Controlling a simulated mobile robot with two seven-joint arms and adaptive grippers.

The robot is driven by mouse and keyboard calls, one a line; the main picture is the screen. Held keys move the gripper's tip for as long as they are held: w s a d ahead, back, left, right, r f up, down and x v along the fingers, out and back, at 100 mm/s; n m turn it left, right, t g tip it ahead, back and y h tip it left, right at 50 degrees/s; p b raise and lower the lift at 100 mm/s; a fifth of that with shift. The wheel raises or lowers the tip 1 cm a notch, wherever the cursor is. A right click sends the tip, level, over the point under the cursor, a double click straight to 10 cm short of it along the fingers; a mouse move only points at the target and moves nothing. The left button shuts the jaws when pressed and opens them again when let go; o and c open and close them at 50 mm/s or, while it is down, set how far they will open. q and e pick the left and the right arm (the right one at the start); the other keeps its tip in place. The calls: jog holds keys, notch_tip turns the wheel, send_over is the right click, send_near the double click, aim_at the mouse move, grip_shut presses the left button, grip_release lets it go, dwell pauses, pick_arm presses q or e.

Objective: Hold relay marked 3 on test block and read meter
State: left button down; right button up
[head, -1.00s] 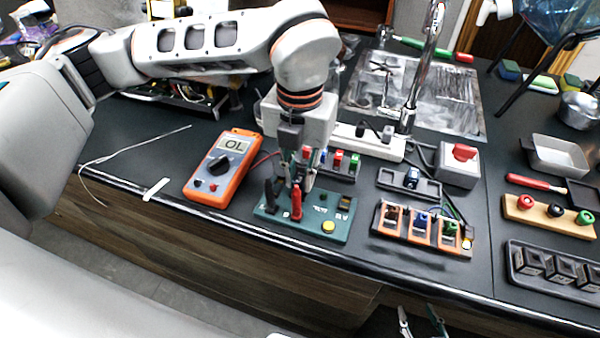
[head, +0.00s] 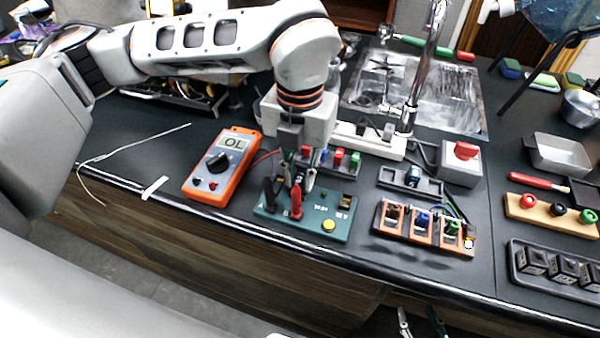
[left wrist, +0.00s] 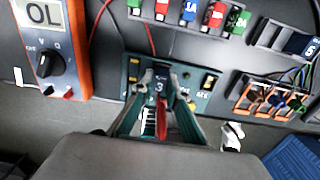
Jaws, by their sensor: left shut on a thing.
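My left gripper (head: 299,183) is shut on a dark relay marked 3 (left wrist: 159,87), over the green test block (head: 268,213). In the left wrist view my left gripper (left wrist: 160,76) has a finger on either side of the relay. I cannot tell whether the relay touches the block. A red probe (head: 296,204) and a black probe (head: 271,194) stand in the block. The orange meter (head: 223,167) lies left of it, and its display reads OL; the meter also shows in the left wrist view (left wrist: 78,55). My right gripper (head: 421,322) is partly in view below the counter edge, its fingers apart.
A tray (head: 408,187) with a relay marked 5 (left wrist: 302,46) and an orange-framed holder (head: 382,219) with coloured parts stand right of the block. Coloured fuses (head: 338,158) stand behind my left gripper. A grey box with a red knob (head: 462,165) and a tap (head: 424,75) are farther back.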

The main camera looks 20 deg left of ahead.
dwell(0.8)
dwell(2.1)
pick_arm(q)
jog(key=shift+r+p, duration=1.05)
jog(key=shift+r, duration=1.45)
